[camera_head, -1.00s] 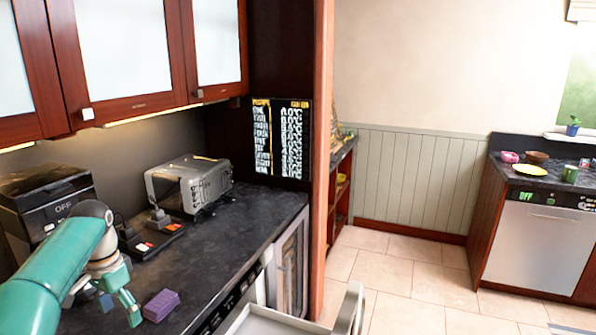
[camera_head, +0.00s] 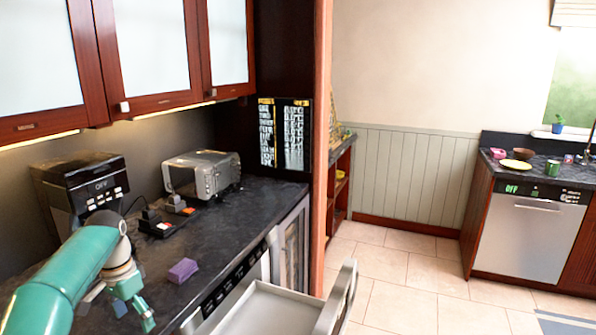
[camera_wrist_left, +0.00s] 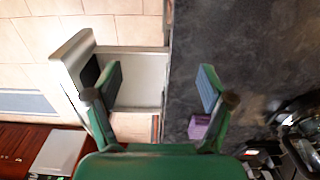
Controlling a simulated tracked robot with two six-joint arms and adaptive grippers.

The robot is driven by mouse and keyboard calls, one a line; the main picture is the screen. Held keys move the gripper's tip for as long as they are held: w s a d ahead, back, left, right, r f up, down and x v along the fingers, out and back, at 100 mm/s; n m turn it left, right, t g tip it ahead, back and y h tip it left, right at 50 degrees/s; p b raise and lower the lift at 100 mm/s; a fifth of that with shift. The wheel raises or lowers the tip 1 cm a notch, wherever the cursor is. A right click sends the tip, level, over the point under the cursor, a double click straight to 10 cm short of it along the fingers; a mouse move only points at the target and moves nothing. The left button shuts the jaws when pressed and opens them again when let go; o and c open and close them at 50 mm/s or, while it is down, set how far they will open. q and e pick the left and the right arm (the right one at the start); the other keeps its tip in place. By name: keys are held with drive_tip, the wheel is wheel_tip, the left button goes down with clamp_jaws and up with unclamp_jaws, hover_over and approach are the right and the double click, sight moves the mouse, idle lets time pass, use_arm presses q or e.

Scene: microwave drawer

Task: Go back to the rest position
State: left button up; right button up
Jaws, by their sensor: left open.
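My left gripper (camera_head: 134,306) is at the lower left of the head view, over the front part of the dark counter. In the left wrist view its two fingers (camera_wrist_left: 160,88) are spread wide with nothing between them. A purple block (camera_head: 183,270) lies on the counter to the right of the gripper, apart from it. The block also shows in the left wrist view (camera_wrist_left: 199,127), partly hidden behind one finger. My right gripper is not in view.
An open drawer (camera_head: 270,306) juts out from under the counter (camera_head: 225,225). A toaster oven (camera_head: 205,174), a coffee machine (camera_head: 85,184) and small dark devices (camera_head: 160,222) stand at the back. Cabinets (camera_head: 160,50) hang above. The tiled floor (camera_head: 400,285) at right is clear.

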use_arm(q)
drive_tip(key=s+d+f+h, duration=0.1)
drive_tip(key=d+f, duration=0.3)
drive_tip(key=f, duration=0.3)
drive_tip(key=s+d+f+n, duration=0.1)
drive_tip(key=d+f, duration=0.3)
drive_tip(key=f, duration=0.4)
drive_tip(key=s+d+f+h, duration=0.1)
drive_tip(key=d+f, duration=0.3)
drive_tip(key=f, duration=0.3)
drive_tip(key=s+d+f+n, duration=0.2)
drive_tip(key=s+d+f, duration=0.1)
drive_tip(key=s, duration=0.5)
drive_tip(key=s+d+f+n+h, duration=0.1)
drive_tip(key=s+d+f, duration=0.3)
drive_tip(key=s, duration=0.5)
drive_tip(key=s+d+f+n, duration=0.2)
drive_tip(key=s+d+f, duration=0.1)
drive_tip(key=s, duration=0.5)
drive_tip(key=shift+s+d+f+n+h, duration=0.3)
drive_tip(key=shift+s+d+f+h, duration=0.1)
drive_tip(key=shift+d, duration=0.45)
